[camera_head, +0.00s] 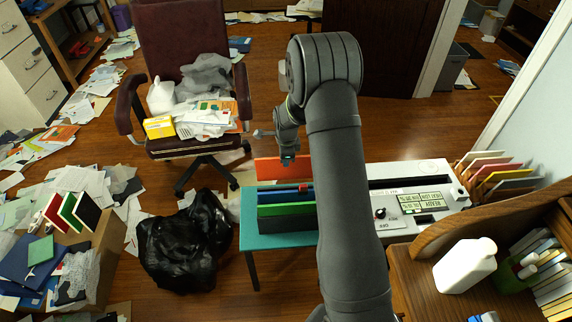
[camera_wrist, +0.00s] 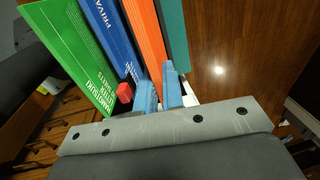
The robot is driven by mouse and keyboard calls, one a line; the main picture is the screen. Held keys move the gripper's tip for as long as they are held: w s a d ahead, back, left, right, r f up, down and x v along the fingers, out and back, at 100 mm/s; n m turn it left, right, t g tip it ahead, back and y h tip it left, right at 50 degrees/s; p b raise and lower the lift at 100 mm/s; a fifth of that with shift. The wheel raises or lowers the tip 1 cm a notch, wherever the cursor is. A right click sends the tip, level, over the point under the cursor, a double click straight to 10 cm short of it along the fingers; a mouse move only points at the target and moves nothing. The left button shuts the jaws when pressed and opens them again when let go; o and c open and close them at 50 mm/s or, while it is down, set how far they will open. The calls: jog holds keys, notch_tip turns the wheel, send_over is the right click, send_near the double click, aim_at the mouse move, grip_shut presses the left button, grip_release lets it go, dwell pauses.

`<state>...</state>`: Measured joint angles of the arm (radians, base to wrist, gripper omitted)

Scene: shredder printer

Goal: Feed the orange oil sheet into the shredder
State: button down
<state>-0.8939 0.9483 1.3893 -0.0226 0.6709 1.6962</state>
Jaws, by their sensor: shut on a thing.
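The orange sheet (camera_head: 280,171) stands upright at the back of a row of sheets on the teal table, left of the shredder. It also shows in the wrist view (camera_wrist: 146,38). My gripper (camera_head: 287,160) is at its top edge, and its blue fingers (camera_wrist: 160,90) are shut on the sheet's near end. A blue sheet (camera_wrist: 112,38) and a green sheet (camera_wrist: 70,50) stand beside it. The white shredder (camera_head: 436,222) has a long dark slot (camera_head: 410,182) and a panel with a knob. My arm hides its left part.
The teal table (camera_head: 262,242) has bare surface at its front. Several coloured folders (camera_head: 490,170) stand right of the shredder.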

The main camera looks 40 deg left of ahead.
jog(key=shift+w+r, duration=0.1)
jog(key=w+d+r, duration=0.2)
jog(key=w+d, duration=1.1)
jog(key=d, duration=0.2)
jog(key=w+d+r+g+h, duration=0.1)
jog(key=w+d+r, duration=0.2)
jog(key=w+d, duration=1)
jog(key=d, duration=0.3)
jog(key=shift+w, duration=0.4)
notch_tip(320, 180, down, 9)
jog(key=shift+r, duration=0.1)
